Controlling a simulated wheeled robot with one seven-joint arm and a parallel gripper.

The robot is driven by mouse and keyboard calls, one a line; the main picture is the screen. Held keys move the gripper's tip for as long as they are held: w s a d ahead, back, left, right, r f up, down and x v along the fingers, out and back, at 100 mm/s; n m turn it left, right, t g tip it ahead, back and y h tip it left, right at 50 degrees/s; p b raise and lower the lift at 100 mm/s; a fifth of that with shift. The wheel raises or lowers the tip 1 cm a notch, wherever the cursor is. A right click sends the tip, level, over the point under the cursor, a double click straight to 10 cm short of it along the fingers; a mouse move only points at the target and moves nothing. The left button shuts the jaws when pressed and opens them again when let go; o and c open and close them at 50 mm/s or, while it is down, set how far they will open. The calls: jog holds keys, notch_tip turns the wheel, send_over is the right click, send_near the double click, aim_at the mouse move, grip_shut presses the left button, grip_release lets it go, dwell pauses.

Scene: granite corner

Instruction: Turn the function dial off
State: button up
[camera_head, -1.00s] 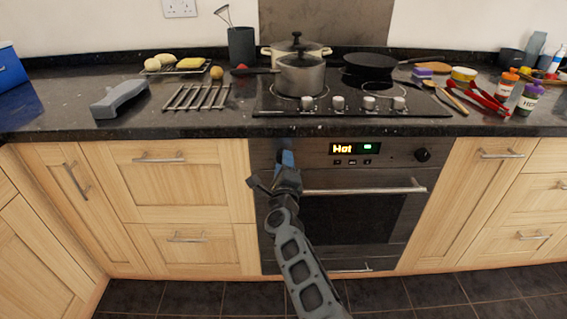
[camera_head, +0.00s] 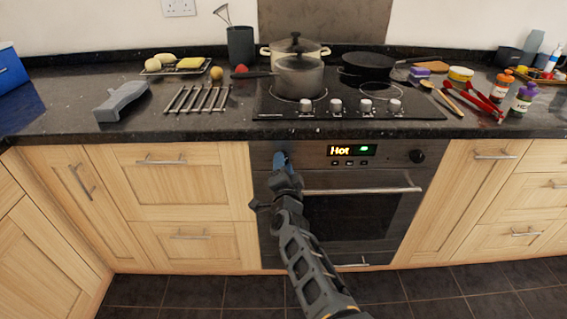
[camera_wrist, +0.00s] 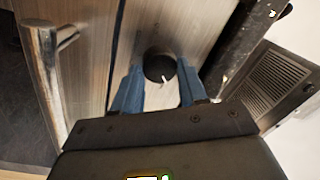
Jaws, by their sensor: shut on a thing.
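The function dial (camera_wrist: 159,67) is a round black knob with a white pointer mark, seen in the wrist view on the oven's front panel. My gripper (camera_wrist: 158,72) has its two blue fingers on either side of the dial and is shut on it. In the head view my gripper (camera_head: 280,160) is at the left end of the oven panel, hiding the dial. Another black knob (camera_head: 416,156) is at the panel's right end.
The oven door handle (camera_head: 362,190) sticks out below the panel, right of my gripper. The dark counter edge (camera_head: 200,135) overhangs above. A pot (camera_head: 299,77) and a pan (camera_head: 372,65) stand on the hob. The floor in front is clear.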

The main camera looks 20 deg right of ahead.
jog(key=n+p, duration=0.2)
jog(key=n, duration=0.3)
jog(key=shift+a+r+n+y, duration=0.1)
jog(key=shift+r+n+y, duration=0.05)
jog(key=shift+n+y, duration=0.25)
jog(key=shift+n+p, duration=0.85)
jog(key=shift+n, duration=1.25)
jog(key=o, duration=1.1)
jog(key=shift+c, duration=0.2)
jog(key=p+v, duration=0.3)
jog(key=v, duration=0.4)
jog(key=shift+s, duration=0.35)
